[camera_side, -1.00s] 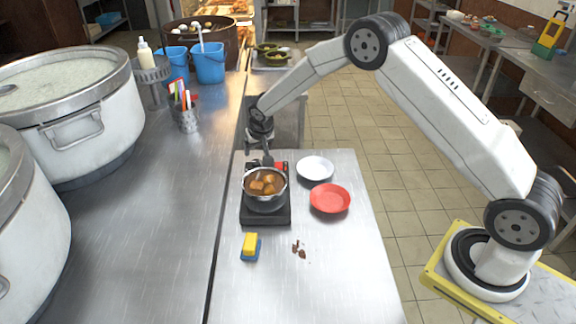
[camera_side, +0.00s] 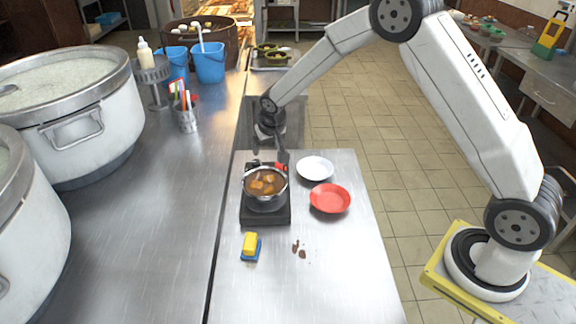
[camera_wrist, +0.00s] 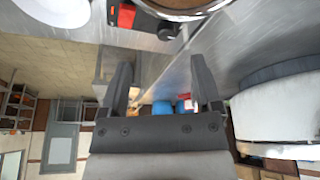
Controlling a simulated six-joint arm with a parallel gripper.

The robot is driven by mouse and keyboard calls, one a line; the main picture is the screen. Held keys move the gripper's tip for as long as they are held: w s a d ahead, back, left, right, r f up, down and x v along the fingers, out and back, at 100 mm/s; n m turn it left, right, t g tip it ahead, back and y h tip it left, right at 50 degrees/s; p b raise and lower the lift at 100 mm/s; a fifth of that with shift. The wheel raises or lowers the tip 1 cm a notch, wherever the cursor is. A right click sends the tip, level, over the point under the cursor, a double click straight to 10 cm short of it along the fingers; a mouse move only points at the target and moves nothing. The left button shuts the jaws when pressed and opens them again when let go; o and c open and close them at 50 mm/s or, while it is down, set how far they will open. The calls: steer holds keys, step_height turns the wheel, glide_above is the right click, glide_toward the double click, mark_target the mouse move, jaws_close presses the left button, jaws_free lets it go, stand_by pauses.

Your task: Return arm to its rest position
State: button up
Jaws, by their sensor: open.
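My gripper (camera_wrist: 158,85) is open, with nothing between its two fingers in the wrist view. In the side view my gripper (camera_side: 280,155) hangs behind the pot, close to the back edge of the steel table. The small pot (camera_side: 265,199) holds brown chunks in sauce and sits on the black burner (camera_side: 253,217). From this angle I cannot tell how far the fingertips are from the pot's rim. In the wrist view part of the pot (camera_wrist: 185,10) shows at the top edge.
A white plate (camera_side: 315,168) and a red plate (camera_side: 330,198) lie right of the burner. Large stockpots (camera_side: 95,125), a utensil cup (camera_side: 186,121) and blue buckets (camera_side: 209,64) stand left on the counter.

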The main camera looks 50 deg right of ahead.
steer(key=s+a+r+n, duration=0.1)
steer(key=s+r+n, duration=0.1)
steer(key=s, duration=1.1)
steer(key=s+a+r+n+g+y, duration=0.1)
steer(key=s+r, duration=0.2)
steer(key=s, duration=1.1)
steer(key=shift+a+r+n, duration=0.2)
steer(key=shift+a+n, duration=0.2)
